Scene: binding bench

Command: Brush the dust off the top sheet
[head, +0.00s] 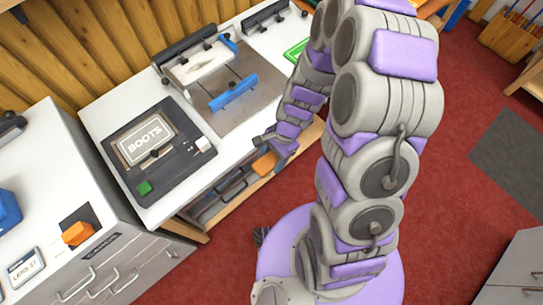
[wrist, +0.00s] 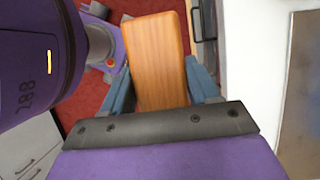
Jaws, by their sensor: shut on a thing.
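My gripper (head: 270,140) is at the front edge of the white bench, its blue-grey fingers also showing in the wrist view (wrist: 160,80). It is shut on an orange-brown wooden block (wrist: 157,55), which shows in the head view below the gripper (head: 265,164). It looks like a brush handle, but I see no bristles. A pale sheet or stack (head: 203,64) lies beneath a black clamp bar at the back of the bench, left of my gripper and apart from it. I cannot make out dust on it.
A grey plate (head: 250,108) with a blue bar (head: 233,92) lies in front of the pale sheet. A dark tray (head: 125,150) with a BOOTS plate (head: 148,139) is to the left. A white-topped cabinet (head: 40,165) bears another orange block (head: 77,233).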

